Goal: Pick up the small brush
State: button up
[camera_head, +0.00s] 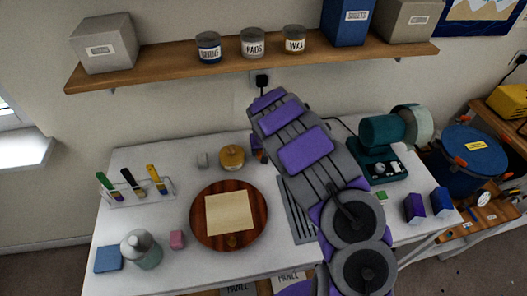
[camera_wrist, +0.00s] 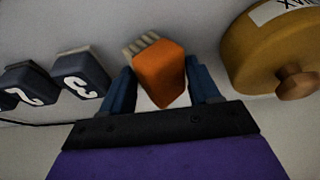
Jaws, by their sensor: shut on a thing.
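The small brush (camera_wrist: 159,72) shows in the wrist view as an orange block with pale tan bristles at its far end. My gripper (camera_wrist: 160,88) has its two blue fingers on either side of it and is shut on it. In the head view my gripper (camera_head: 257,149) is at the back of the white table, just right of the round yellow-brown tin. The brush is mostly hidden there by my arm. I cannot tell whether it touches the table.
The tin (camera_wrist: 270,50) is close to the right finger in the wrist view. Dark numbered blocks (camera_wrist: 80,76) stand at left. A round wooden board (camera_head: 205,236), a brush rack (camera_head: 140,190) and a teal machine (camera_head: 385,135) are on the table. A shelf (camera_head: 150,75) hangs above.

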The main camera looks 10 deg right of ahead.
jog(key=shift+r, duration=0.45)
jog(key=shift+d+r+p, duration=0.15)
jog(key=shift+r+p, duration=0.05)
jog(key=shift+r, duration=0.35)
jog(key=shift+d+r+p, duration=0.15)
jog(key=shift+r, duration=0.4)
jog(key=shift+s+d+r, duration=0.2)
jog(key=shift+s+r, duration=0.05)
jog(key=shift+r, duration=0.05)
jog(key=s+d, duration=0.1)
jog(key=s, duration=0.4)
jog(key=s+d+r, duration=0.1)
jog(key=s, duration=0.4)
jog(key=s+p, duration=0.1)
jog(key=s, duration=0.4)
jog(key=shift+d+r, duration=0.15)
jog(key=shift+d, duration=0.25)
jog(key=shift+s+a, duration=0.1)
